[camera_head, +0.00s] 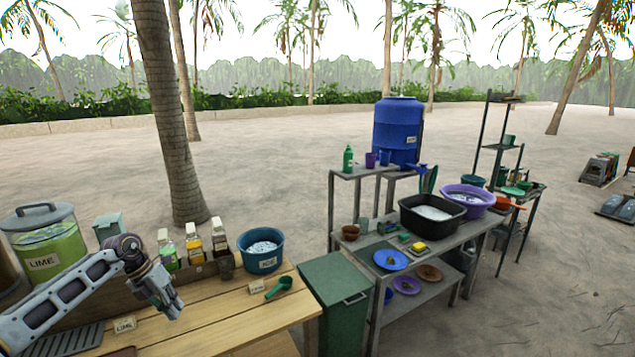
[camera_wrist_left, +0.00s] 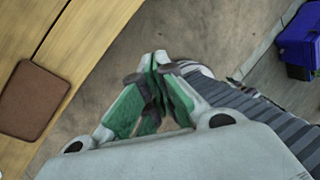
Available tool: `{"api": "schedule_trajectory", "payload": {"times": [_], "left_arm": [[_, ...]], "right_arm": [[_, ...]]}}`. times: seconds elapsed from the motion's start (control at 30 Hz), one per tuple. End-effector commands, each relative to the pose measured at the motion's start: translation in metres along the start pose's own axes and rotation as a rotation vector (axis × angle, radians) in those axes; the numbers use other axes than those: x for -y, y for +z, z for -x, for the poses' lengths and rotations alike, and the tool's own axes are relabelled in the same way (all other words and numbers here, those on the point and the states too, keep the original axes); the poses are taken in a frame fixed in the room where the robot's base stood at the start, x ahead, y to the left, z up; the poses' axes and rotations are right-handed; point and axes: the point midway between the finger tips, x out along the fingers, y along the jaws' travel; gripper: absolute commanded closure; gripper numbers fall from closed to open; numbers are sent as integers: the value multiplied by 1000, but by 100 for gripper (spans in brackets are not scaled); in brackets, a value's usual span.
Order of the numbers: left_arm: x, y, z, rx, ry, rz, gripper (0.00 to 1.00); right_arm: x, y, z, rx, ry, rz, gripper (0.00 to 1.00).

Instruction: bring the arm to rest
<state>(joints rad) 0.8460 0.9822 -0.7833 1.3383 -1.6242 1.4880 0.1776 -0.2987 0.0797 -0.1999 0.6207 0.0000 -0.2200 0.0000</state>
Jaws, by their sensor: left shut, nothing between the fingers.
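My left arm comes in from the left in the head view, over the wooden table (camera_head: 232,322). My left gripper (camera_head: 172,308) hangs at its end, pointing down, in front of the bottle rack. In the left wrist view the gripper (camera_wrist_left: 157,62) has its green-padded fingers together with nothing between them. Below it shows bare ground, beside the edge of the wooden table (camera_wrist_left: 95,22). My right gripper is not in view.
Near the arm are a lime jar (camera_head: 46,247), bottles (camera_head: 194,240), a blue bucket (camera_head: 261,251) and a green scoop (camera_head: 280,287). A green bin (camera_head: 336,284) and a wash stand with basins (camera_head: 433,209) stand to the right. A brown board (camera_wrist_left: 35,98) lies on the table.

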Motion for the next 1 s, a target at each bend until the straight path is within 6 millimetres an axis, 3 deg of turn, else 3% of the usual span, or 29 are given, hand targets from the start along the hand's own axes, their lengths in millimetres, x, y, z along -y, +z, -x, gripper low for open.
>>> {"api": "schedule_trajectory", "payload": {"times": [0.03,0.2,0.53,0.77,1.0], "left_arm": [[8,1,-19,6,-54,14,100],[39,10,-70,57,-260,88,100],[73,24,-155,176,-611,349,100],[69,26,-212,267,-794,614,100],[38,9,-279,363,-910,955,100]], "right_arm": [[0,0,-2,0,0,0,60],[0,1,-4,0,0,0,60],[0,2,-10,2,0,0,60],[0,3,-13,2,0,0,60],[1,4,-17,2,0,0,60]]}}
